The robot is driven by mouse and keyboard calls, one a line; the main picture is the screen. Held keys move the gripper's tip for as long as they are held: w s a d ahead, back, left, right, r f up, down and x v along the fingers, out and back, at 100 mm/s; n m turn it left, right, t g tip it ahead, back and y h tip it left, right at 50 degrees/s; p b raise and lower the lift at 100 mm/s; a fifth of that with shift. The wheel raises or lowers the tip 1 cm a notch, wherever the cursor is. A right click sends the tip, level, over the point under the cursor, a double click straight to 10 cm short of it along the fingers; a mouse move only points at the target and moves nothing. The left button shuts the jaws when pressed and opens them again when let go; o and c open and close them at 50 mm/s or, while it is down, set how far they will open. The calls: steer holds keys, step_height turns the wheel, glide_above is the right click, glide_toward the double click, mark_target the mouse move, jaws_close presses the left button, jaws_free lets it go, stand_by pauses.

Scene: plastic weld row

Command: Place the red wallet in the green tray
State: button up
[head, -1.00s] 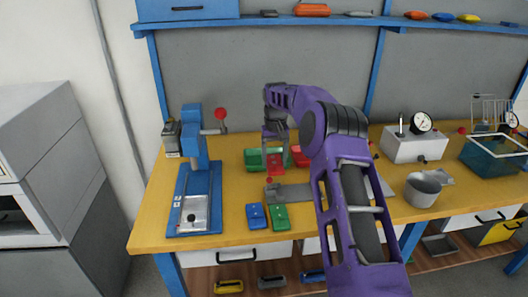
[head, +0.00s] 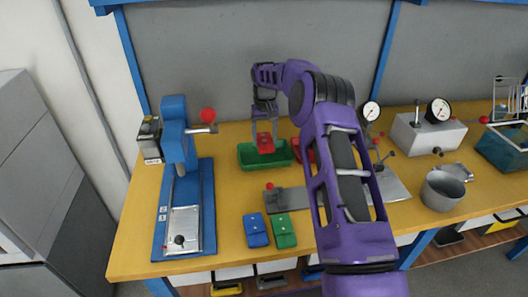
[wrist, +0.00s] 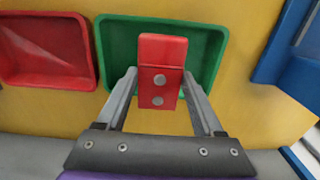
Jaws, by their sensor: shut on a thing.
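The red wallet (head: 265,142) is held in my gripper (head: 265,133), whose fingers are shut on its two sides. In the wrist view the wallet (wrist: 162,68) shows two round grey studs and sits between the fingertips of my gripper (wrist: 162,80). The green tray (head: 250,160) is on the yellow bench, directly below or just behind the wallet. In the wrist view the tray (wrist: 119,40) shows around the wallet, which overlaps its middle. I cannot tell exactly how high the wallet is above the tray floor.
A red tray (wrist: 45,50) stands beside the green one, partly behind my arm in the head view. A blue press (head: 178,150) stands at left. Blue (head: 255,230) and green (head: 284,231) wallets lie at the front. A metal pot (head: 441,190) stands at right.

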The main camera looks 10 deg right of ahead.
mark_target(265, 158)
steer(key=shift+f, duration=2.95)
steer(key=shift+f, duration=0.15)
steer(key=o, duration=1.5)
step_height(265, 158, up, 12)
steer(key=shift+r, duration=0.2)
